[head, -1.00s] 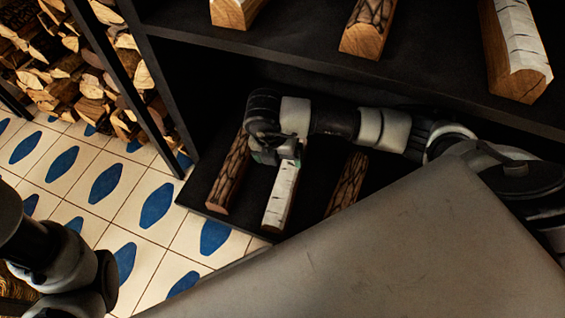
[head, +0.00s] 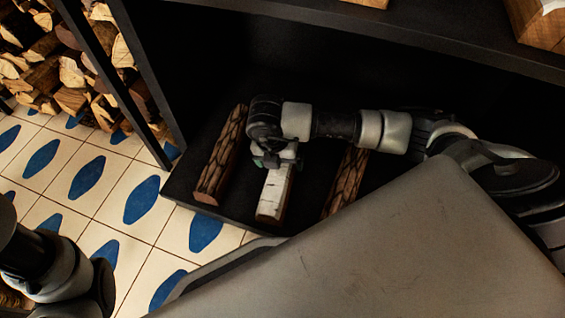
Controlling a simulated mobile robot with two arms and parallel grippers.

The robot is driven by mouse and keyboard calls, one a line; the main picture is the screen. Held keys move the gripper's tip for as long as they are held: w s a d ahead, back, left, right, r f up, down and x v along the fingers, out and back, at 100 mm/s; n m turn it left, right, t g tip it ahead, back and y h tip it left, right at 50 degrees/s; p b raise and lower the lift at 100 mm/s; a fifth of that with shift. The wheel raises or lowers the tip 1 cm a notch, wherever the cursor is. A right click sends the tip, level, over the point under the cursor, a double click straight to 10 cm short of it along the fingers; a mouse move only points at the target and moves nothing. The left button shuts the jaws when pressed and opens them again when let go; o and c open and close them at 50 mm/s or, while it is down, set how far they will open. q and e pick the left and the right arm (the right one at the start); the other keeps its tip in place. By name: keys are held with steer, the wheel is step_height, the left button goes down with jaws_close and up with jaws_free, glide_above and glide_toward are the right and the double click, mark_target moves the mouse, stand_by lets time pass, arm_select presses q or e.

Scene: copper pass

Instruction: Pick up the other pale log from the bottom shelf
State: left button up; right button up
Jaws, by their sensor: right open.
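The pale log (head: 273,199), white-barked with a cut wooden end, lies on the bottom shelf (head: 178,186) between two dark-barked logs. My right gripper (head: 274,160) is over the far part of the pale log, pointing down, and is open. It hides the log's far end. I cannot tell whether the fingers touch the bark. My left arm (head: 55,265) shows at the lower left, but its gripper fingers cannot be made out.
A dark log (head: 222,160) lies left of the pale log, and another (head: 346,180) lies right of it, partly behind my arm and body. The upper shelf (head: 430,38) overhangs my right arm. A firewood stack (head: 65,65) stands at the left beyond a dark upright.

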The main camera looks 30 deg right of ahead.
steer(key=shift+f, duration=0.2)
stand_by(0.6)
steer(key=c, duration=1.4)
steer(key=shift+r, duration=0.15)
